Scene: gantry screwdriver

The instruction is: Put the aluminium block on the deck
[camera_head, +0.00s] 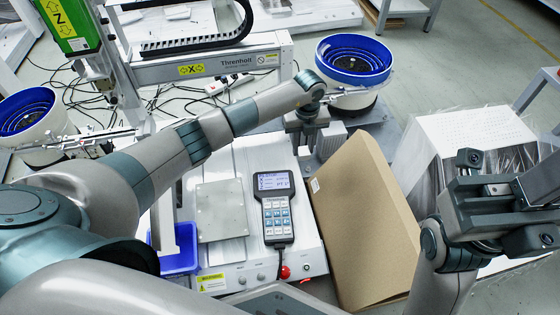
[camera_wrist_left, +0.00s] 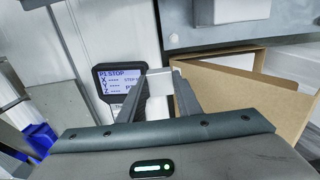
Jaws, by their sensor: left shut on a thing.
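My left gripper (camera_head: 305,143) points down between the white machine deck (camera_head: 262,160) and the cardboard box. In the left wrist view its two fingers (camera_wrist_left: 158,90) are shut on a small silvery block (camera_wrist_left: 160,82), which looks like the aluminium block. In the head view the gripper hides most of this block. The deck carries a flat grey plate (camera_head: 221,210) and a handheld control pendant (camera_head: 273,205). I cannot tell whether the block touches anything below. My right gripper (camera_head: 490,210) is at the far right, away from the deck, and its jaw opening is unclear.
An open cardboard box (camera_head: 362,225) leans right of the deck. A ridged grey block (camera_head: 332,140) stands behind it, near a blue bowl feeder (camera_head: 353,60). A blue bin (camera_head: 180,250) is at the deck's left. The gantry (camera_head: 205,68) crosses behind. A wrapped white stack (camera_head: 465,135) stands right.

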